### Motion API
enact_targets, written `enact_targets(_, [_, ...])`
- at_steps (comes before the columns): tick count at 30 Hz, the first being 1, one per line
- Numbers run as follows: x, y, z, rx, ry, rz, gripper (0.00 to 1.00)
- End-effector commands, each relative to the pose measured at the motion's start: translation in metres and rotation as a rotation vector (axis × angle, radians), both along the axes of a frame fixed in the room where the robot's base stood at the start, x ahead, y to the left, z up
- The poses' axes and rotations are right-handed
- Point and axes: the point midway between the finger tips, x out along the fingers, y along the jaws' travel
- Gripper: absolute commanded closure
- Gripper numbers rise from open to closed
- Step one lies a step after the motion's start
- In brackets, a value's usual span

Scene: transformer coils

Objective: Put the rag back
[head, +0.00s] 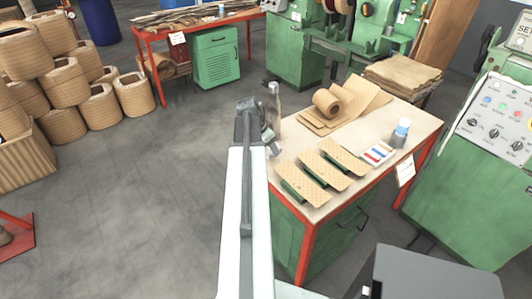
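A small white flat piece with red and blue stripes (377,153) lies on the right part of the workbench (300,205). It may be the rag, but I cannot tell for sure at this size. My arm reaches up the middle of the head view, along the bench's left edge.
The bench also holds tan patterned strips (322,168), a paper roll (327,102) on sheets, and a blue-capped bottle (400,133). A green machine with a control panel (485,170) stands right. Coils (100,105) are stacked left. The floor left of my arm is clear.

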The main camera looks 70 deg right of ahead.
Motion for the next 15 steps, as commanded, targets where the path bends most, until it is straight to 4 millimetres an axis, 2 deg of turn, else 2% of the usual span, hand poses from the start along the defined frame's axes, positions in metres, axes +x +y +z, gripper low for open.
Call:
enact_targets(7, [0.010, -0.004, -0.001, 0.000, 0.000, 0.001, 0.79])
enact_targets(10, [0.023, -0.009, -0.005, 0.000, 0.002, 0.003, 0.79])
enact_targets(12, [0.020, -0.006, -0.026, -0.001, 0.001, 0.001, 0.79])
enact_targets(15, [0.020, -0.006, -0.041, -0.001, 0.001, 0.001, 0.79])
